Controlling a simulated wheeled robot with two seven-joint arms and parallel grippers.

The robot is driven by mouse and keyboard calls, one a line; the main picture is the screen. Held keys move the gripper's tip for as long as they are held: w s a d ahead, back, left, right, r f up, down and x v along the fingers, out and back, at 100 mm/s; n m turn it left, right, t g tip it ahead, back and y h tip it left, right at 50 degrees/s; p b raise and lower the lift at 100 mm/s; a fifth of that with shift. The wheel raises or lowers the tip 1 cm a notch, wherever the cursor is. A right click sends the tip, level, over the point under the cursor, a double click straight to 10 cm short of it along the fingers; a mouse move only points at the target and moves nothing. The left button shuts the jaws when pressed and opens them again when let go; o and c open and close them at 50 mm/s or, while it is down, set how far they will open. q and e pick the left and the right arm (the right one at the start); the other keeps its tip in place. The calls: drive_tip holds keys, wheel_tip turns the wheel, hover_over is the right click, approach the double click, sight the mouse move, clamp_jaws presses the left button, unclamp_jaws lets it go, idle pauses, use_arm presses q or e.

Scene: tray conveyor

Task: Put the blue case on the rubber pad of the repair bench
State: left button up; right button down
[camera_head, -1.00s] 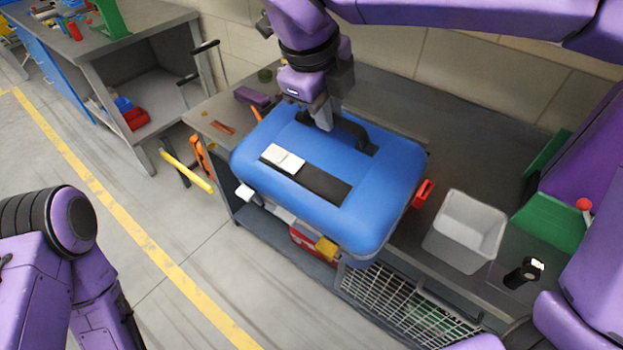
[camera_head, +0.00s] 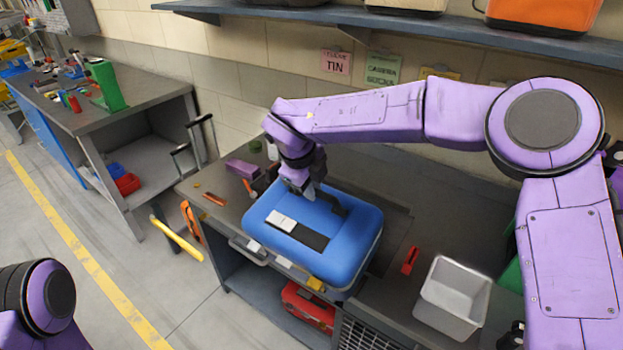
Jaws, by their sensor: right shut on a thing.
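The blue case (camera_head: 352,244) has a black strip with a white label on its top and a dark handle. It is over the left part of the grey repair bench (camera_head: 455,215). My right gripper (camera_head: 307,192) comes down from above and is shut on the case's handle. I cannot tell whether the case touches the bench top. A darker flat patch with a straight edge (camera_head: 397,232) shows just right of the case; it may be the rubber pad, mostly hidden under the case. My left arm shows at the lower left; its gripper is out of view.
A grey bin (camera_head: 452,297) and a small red item (camera_head: 410,260) stand to the right of the case. A purple block (camera_head: 243,168) and small tools lie at the bench's left end. A red box (camera_head: 308,308) sits on the shelf below. A shelf (camera_head: 420,25) runs above.

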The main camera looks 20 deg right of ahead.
sight(312, 203)
drive_tip(key=shift+w+d+f, duration=0.1)
drive_tip(key=shift+w+f, duration=0.3)
drive_tip(key=shift+w, duration=0.05)
drive_tip(key=shift+s+f+p, duration=0.1)
drive_tip(key=shift+f+p, duration=0.25)
drive_tip(key=shift+f, duration=1.25)
drive_tip(key=c, duration=1.5)
unclamp_jaws()
drive_tip(key=shift+s+f, duration=0.1)
drive_tip(key=shift+f, duration=0.05)
drive_tip(key=o, duration=0.4)
